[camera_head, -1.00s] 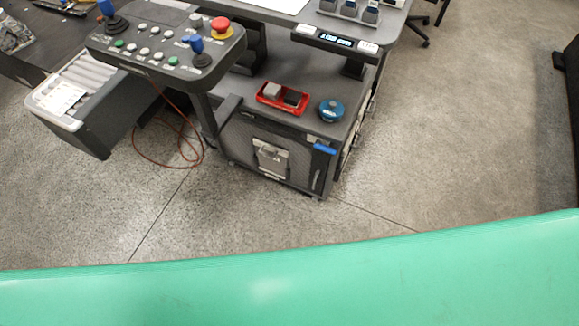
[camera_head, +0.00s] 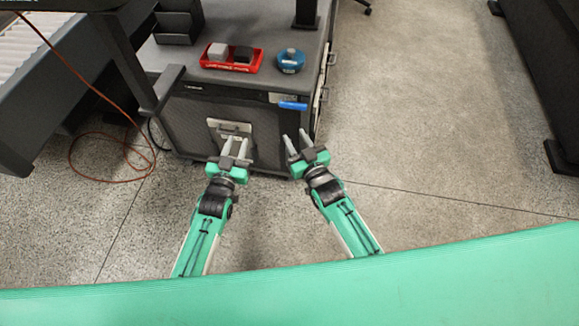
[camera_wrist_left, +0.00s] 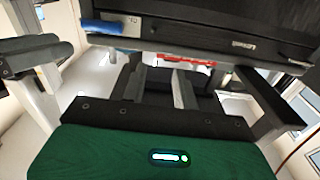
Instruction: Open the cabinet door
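The dark cabinet (camera_head: 265,80) stands ahead of me in the head view. Its front door (camera_head: 188,118) looks shut and carries a pale plate (camera_head: 216,127). A blue piece (camera_head: 293,105) is at the upper right of the front and also shows in the left wrist view (camera_wrist_left: 110,28). My left gripper (camera_head: 236,142) is open and empty in front of the door, overlapping the plate's right side. My right gripper (camera_head: 297,139) is open and empty in front of the cabinet's right part, below the blue piece. It hides the area where the upright handle was visible earlier. I cannot tell whether either gripper touches the cabinet.
A red tray (camera_head: 231,68) with a pale and a dark block and a round blue object (camera_head: 290,61) sit on the cabinet top. An orange cable (camera_head: 92,178) lies on the floor at left. A roller conveyor (camera_head: 30,45) stands far left. Floor right of the cabinet is clear.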

